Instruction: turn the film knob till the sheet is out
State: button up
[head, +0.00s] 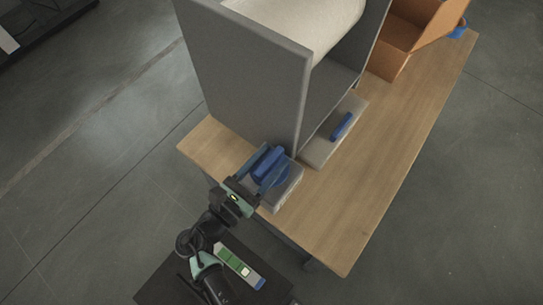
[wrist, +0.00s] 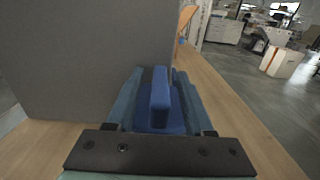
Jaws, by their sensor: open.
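The blue film knob (head: 268,164) stands on a light grey block at the near end of the grey film housing (head: 245,85). In the wrist view the knob (wrist: 160,98) is a raised blue bar on a blue base. My gripper (wrist: 159,105) is open, with one finger on each side of the knob's bar and a gap showing beside it. In the head view my gripper (head: 264,168) is at the knob. A white film roll (head: 305,20) lies inside the housing. I cannot see a sheet clearly coming out.
A light grey bar with a blue handle (head: 341,125) lies along the housing's open side. An open cardboard box (head: 400,40) stands at the far end of the wooden table (head: 370,180). The table's right side is clear.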

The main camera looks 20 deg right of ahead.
jog(key=shift+w+d, duration=0.15)
jog(key=shift+d, duration=0.1)
grip_shut()
